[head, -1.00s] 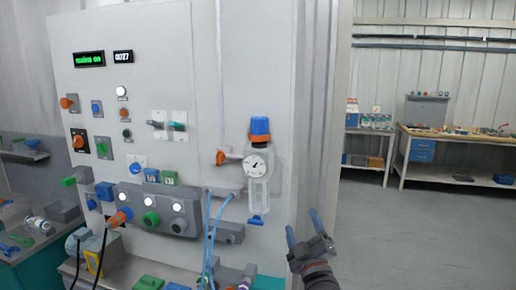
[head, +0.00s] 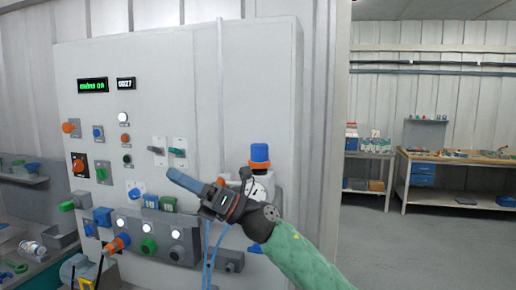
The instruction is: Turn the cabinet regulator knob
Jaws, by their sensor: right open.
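The regulator knob (head: 260,153) is a blue cap with an orange band beneath it, upright on top of the regulator on the right part of the grey cabinet front (head: 200,70). My right gripper (head: 186,182) is in front of the cabinet, to the left of and lower than the knob in the picture, with its blue fingers pointing left. It is open and apart from the knob as far as I can see. My wrist covers most of the regulator's gauge (head: 262,180) and the body under it. My left gripper is not in view.
Blue hoses (head: 209,240) hang below my gripper. Open floor (head: 420,235) lies to the right, with workbenches (head: 450,157) behind.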

